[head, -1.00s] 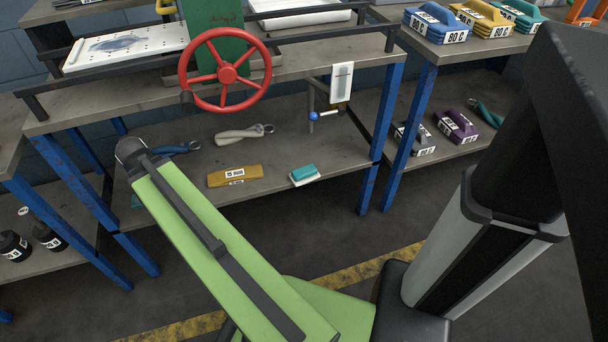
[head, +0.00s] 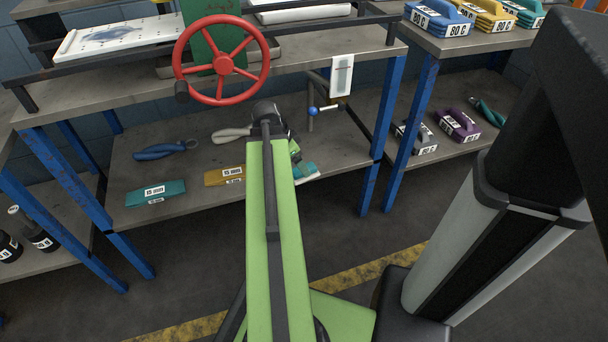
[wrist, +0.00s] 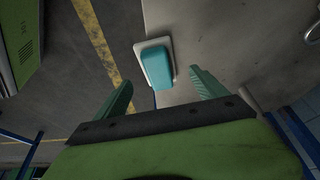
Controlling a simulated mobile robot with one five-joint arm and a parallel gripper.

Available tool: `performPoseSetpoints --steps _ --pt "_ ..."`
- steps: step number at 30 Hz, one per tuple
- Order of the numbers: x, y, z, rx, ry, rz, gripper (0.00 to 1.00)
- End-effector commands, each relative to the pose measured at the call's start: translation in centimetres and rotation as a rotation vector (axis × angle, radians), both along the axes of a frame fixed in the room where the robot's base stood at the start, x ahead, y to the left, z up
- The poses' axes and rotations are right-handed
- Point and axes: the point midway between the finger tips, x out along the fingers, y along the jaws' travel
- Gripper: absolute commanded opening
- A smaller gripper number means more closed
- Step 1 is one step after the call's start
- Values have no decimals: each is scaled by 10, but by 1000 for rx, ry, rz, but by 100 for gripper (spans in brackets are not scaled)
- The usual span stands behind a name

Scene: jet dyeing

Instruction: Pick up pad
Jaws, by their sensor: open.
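The pad is a small teal block (wrist: 157,67) on a white base (wrist: 142,46), lying on the lower shelf close to its front edge. In the head view the teal pad (head: 304,169) shows only in part, beside the end of my arm. My gripper (wrist: 160,88) is open in the wrist view, with its two green fingers apart. The pad lies beyond the fingertips, roughly between their lines, and nothing is held. In the head view my fingers are mostly hidden behind the arm.
The lower shelf (head: 217,206) also holds a yellow block (head: 224,176), a teal block (head: 155,193) and a blue-handled tool (head: 165,150). Blue table legs (head: 376,150) stand to the right.

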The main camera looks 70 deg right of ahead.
Motion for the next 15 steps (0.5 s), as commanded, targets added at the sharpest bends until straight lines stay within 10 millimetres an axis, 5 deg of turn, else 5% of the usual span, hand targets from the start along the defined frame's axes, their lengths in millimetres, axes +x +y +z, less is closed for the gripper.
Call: performPoseSetpoints --steps 9,15 --pt "-13 -13 -45 1 0 1 82" --pt "-15 -15 -45 2 0 3 82"
